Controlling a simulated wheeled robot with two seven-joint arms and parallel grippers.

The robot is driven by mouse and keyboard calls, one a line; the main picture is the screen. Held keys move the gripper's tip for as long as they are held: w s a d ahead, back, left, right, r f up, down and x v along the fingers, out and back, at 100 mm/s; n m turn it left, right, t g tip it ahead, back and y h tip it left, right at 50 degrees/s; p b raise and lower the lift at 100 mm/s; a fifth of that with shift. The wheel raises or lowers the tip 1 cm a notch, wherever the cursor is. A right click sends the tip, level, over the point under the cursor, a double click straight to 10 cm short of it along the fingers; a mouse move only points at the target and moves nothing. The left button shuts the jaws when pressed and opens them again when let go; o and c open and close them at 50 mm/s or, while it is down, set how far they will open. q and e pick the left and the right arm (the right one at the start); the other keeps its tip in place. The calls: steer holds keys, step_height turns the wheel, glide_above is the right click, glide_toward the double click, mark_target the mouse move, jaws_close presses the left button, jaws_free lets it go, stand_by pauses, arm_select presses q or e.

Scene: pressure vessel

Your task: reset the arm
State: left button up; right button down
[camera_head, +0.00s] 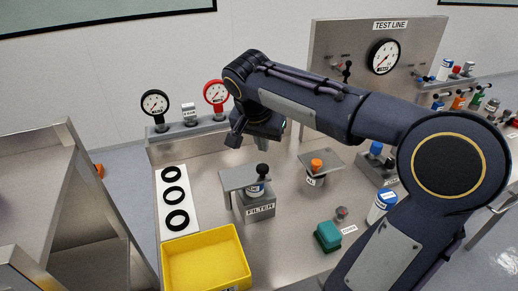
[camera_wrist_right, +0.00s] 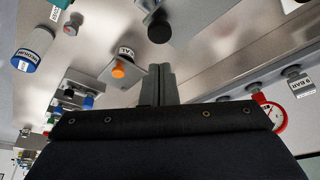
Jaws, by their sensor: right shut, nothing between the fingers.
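My right arm reaches in from the right across the bench. My right gripper (camera_head: 262,141) hangs above the bench behind the filter station, and its fingers are together and empty in the right wrist view (camera_wrist_right: 162,84). The grey filter block (camera_head: 258,212) with its flat plate and black knob (camera_head: 262,171) stands in front of the gripper, apart from it. The black knob also shows in the right wrist view (camera_wrist_right: 159,31). An orange-knobbed valve (camera_head: 316,165) stands to the right; its knob shows in the wrist view (camera_wrist_right: 118,71). My left gripper is not in view.
A black gauge (camera_head: 155,103) and a red gauge (camera_head: 216,93) stand on the back ledge. A white strip with black rings (camera_head: 174,197) and a yellow tray (camera_head: 206,262) lie at left. A green block (camera_head: 328,236) and a white bottle (camera_head: 381,206) are near my arm. The test line panel (camera_head: 340,43) stands behind.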

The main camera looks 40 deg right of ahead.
steer(key=shift+s+a+r, duration=0.1)
steer(key=shift+r, duration=0.25)
steer(key=s+a+f+n+t+y, duration=0.1)
steer(key=s+a+f+n+y, duration=0.2)
steer(key=s+a+f+n, duration=0.2)
steer(key=s+a+f+n+t+y, duration=0.2)
steer(key=s+a+f+n+y, duration=0.2)
steer(key=s+a, duration=0.5)
steer(key=s+f+n, duration=0.1)
steer(key=s+f, duration=0.1)
steer(key=s, duration=0.1)
steer(key=shift+s+t, duration=0.2)
steer(key=shift+t, duration=0.1)
